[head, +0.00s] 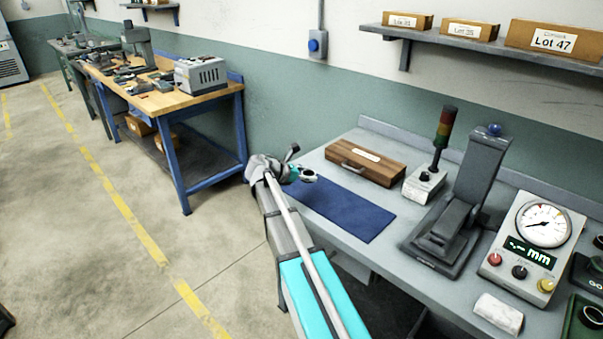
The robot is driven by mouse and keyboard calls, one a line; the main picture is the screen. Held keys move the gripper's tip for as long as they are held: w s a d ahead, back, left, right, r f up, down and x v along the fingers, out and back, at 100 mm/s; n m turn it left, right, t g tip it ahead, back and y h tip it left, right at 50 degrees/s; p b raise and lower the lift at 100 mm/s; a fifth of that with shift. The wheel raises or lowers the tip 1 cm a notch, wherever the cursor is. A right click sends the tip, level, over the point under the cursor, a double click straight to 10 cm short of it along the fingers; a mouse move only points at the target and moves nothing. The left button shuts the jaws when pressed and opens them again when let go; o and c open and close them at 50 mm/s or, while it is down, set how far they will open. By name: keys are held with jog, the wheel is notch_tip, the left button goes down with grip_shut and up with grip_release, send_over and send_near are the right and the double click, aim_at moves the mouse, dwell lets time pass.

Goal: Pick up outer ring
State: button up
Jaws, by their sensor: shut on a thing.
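My gripper (299,174) is at the far end of my arm, over the left end of the grey bench. It is small in the head view, and its fingers are hard to make out. A small ring-like piece, the outer ring (309,175), shows at its tip, and the gripper is shut on it. The ring appears to be above the far left part of the blue mat (352,212). I cannot tell the exact gap between the ring and the mat.
A wooden case (365,162) lies behind the mat. A signal-light box (425,184), a grey press-like stand (455,215) and a dial gauge unit (531,245) stand to the right. A white roll (498,313) lies at the front. The mat's visible surface is clear.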

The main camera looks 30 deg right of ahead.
jog(key=s+r+p, duration=0.5)
jog(key=s, duration=0.5)
jog(key=shift+s+r, duration=0.25)
jog(key=shift+r, duration=0.15)
jog(key=shift+w, duration=0.15)
dwell(0.5)
jog(key=shift+d, duration=0.15)
